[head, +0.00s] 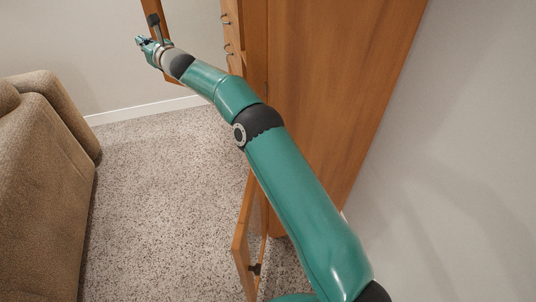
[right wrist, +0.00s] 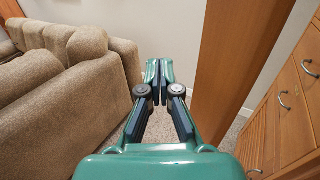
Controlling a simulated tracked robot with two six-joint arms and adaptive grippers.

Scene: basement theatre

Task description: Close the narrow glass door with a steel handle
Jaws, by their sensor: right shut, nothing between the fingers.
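My right gripper (head: 140,41) is shut and empty at the far end of my outstretched arm, at the top left of the head view. It also shows in the right wrist view (right wrist: 159,72). A narrow upright wooden door edge or frame (head: 174,92) stands right by it, with a small dark piece, perhaps a handle, near the top. In the right wrist view a tall wooden panel (right wrist: 232,60) rises just right of the fingers; I cannot tell whether they touch. I cannot make out glass there. My left gripper is not in view.
A tall wooden cabinet (head: 325,75) stands on the right, with drawers (head: 232,33) bearing metal pulls. A low framed door (head: 243,247) with a dark handle stands open below my arm. A brown sofa (head: 45,170) is at the left. Speckled carpet (head: 150,200) lies clear between.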

